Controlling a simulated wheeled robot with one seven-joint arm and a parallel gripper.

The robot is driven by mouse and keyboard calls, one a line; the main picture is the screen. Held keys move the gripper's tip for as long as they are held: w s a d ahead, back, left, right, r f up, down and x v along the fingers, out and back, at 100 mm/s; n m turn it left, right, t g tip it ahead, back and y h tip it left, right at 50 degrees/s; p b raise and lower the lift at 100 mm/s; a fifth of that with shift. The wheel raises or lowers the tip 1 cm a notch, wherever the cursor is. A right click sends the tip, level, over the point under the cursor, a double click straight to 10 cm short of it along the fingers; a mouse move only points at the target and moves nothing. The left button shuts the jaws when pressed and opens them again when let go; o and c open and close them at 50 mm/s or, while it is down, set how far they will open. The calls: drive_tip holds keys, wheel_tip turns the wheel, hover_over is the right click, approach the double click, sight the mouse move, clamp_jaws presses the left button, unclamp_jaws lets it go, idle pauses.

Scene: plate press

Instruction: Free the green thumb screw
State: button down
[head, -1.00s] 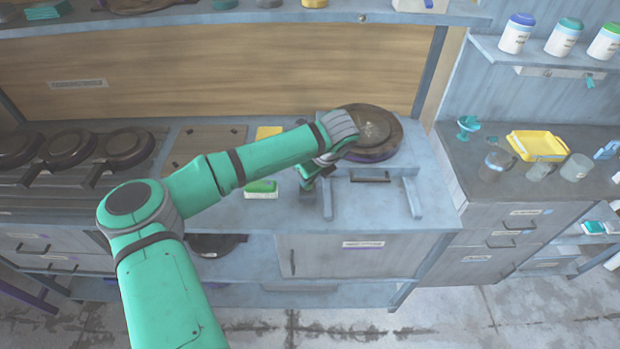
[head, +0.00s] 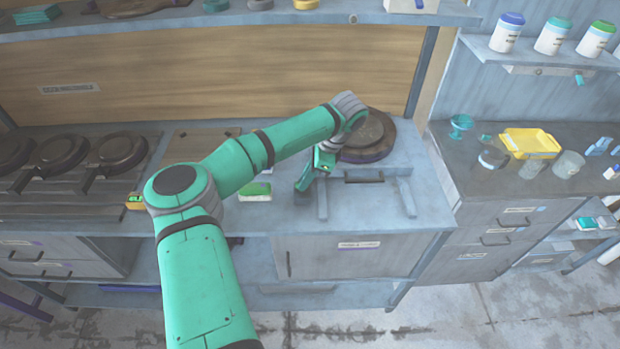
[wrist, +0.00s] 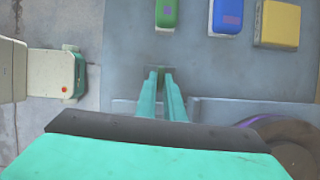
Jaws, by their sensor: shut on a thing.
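No green thumb screw can be made out for certain in either view. The press (head: 365,143), with its dark round plate, stands on the right part of the counter, with a dark handle (head: 364,177) and two grey rails in front. My gripper (head: 303,186) points down just left of the left rail. In the wrist view its teal fingers (wrist: 163,78) are nearly together, shut on a small grey thing (wrist: 165,58) at their tips. What that thing is I cannot tell. My wrist hides part of the press's left side.
A green and white sponge (head: 255,191) lies left of the gripper. Dark round pans (head: 122,150) stand at the left. A yellow tray (head: 530,142) and jars are on the right counter. The counter's front strip (head: 375,226) is clear.

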drive_tip(key=shift+a+n, duration=0.45)
drive_tip(key=shift+n, duration=0.05)
drive_tip(key=c, duration=1.9)
unclamp_jaws()
drive_tip(key=shift+o, duration=0.2)
drive_tip(key=shift+d, duration=0.2)
drive_tip(key=v, duration=1)
drive_tip(key=shift+w+r, duration=0.2)
drive_tip(key=shift+r, duration=0.2)
drive_tip(key=shift+d, duration=0.1)
